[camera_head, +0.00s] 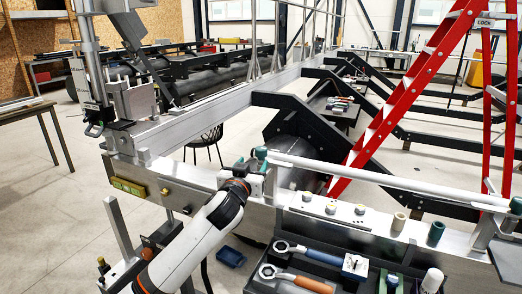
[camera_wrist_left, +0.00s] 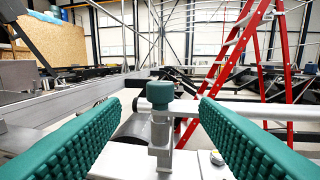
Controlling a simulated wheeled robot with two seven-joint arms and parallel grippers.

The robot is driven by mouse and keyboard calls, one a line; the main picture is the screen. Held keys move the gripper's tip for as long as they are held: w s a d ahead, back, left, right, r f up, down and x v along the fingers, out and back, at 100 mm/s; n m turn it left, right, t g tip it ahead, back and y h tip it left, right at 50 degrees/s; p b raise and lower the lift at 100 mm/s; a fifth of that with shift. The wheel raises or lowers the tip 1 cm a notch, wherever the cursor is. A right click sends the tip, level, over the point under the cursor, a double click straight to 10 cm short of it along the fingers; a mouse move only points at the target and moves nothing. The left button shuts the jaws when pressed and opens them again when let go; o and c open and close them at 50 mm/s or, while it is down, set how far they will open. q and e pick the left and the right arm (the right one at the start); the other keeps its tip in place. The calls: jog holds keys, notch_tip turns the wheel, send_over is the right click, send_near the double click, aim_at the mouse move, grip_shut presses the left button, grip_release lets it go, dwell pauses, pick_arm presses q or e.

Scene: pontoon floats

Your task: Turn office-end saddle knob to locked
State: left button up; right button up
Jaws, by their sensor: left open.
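A dark green knob (camera_wrist_left: 160,94) stands on a grey metal saddle (camera_wrist_left: 161,135) in the left wrist view, at the near end of a white pipe (camera_wrist_left: 245,109). My left gripper (camera_wrist_left: 170,106) is open, its green ribbed fingers on either side of the knob's line with gaps showing; I see no contact. In the head view my left gripper (camera_head: 254,160) is at the pipe's left end, and the knob is hard to separate from the green fingers. Another green saddle knob (camera_head: 516,204) is at the pipe's right end. The knob's lock marking is not readable. My right gripper is out of view.
The pipe (camera_head: 380,182) runs above a metal beam (camera_head: 340,215) bearing small round pieces and a green cylinder (camera_head: 436,233). A black tool tray (camera_head: 335,266) holds wrenches below. A red ladder (camera_head: 408,88) stands behind. A blue bin (camera_head: 230,256) lies on the floor.

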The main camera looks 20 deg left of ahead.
aim_at(259, 154)
pick_arm(q)
jog(key=w, duration=0.3)
jog(key=w+a+p, duration=0.1)
jog(key=w, duration=0.2)
jog(key=w+p, duration=0.1)
jog(key=w, duration=0.2)
jog(key=shift+w+a+f, duration=0.1)
jog(key=shift+w+a, duration=0.1)
jog(key=shift+w, duration=0.05)
jog(key=shift+c, duration=0.5)
grip_shut()
